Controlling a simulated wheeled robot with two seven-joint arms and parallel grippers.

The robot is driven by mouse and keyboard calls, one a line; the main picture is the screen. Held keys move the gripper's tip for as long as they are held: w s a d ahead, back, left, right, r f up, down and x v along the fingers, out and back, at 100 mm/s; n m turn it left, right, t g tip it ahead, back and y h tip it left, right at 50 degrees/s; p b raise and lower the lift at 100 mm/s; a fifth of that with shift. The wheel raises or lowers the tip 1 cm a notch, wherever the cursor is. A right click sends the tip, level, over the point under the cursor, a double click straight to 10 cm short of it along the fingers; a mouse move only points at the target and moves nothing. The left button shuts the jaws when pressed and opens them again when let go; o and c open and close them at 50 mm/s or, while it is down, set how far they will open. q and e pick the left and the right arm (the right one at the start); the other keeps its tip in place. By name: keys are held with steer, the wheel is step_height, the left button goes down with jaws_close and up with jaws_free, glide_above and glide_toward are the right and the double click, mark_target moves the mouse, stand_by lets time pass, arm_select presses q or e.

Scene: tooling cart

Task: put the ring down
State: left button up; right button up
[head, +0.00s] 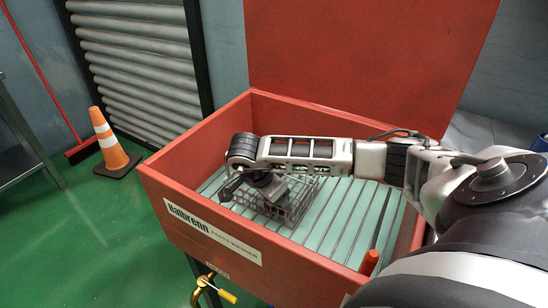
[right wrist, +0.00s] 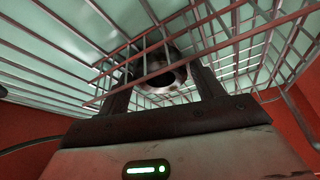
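The ring (right wrist: 162,76) is a dark, shiny round piece with a black hole, in the middle of the right wrist view. It lies between the two fingertips of my right gripper (right wrist: 161,84), which are apart by about its width. I cannot tell whether they touch it. Wires of the basket (right wrist: 60,68) cross in front of the ring. In the head view my right gripper (head: 262,184) is down at the wire basket (head: 298,205), on its left part. The ring cannot be made out there. My left gripper is not in view.
The basket stands on the slatted floor (head: 335,222) of a red parts washer (head: 190,205) with its lid (head: 370,60) raised. Free slats lie right of the basket. A red knob (head: 369,262) is at the front rim. An orange cone (head: 112,145) stands outside on the left.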

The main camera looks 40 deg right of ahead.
steer(key=shift+r, duration=0.3)
steer(key=v, duration=1.1)
steer(key=shift+a+r+p, duration=0.15)
steer(key=shift+r+p, duration=0.2)
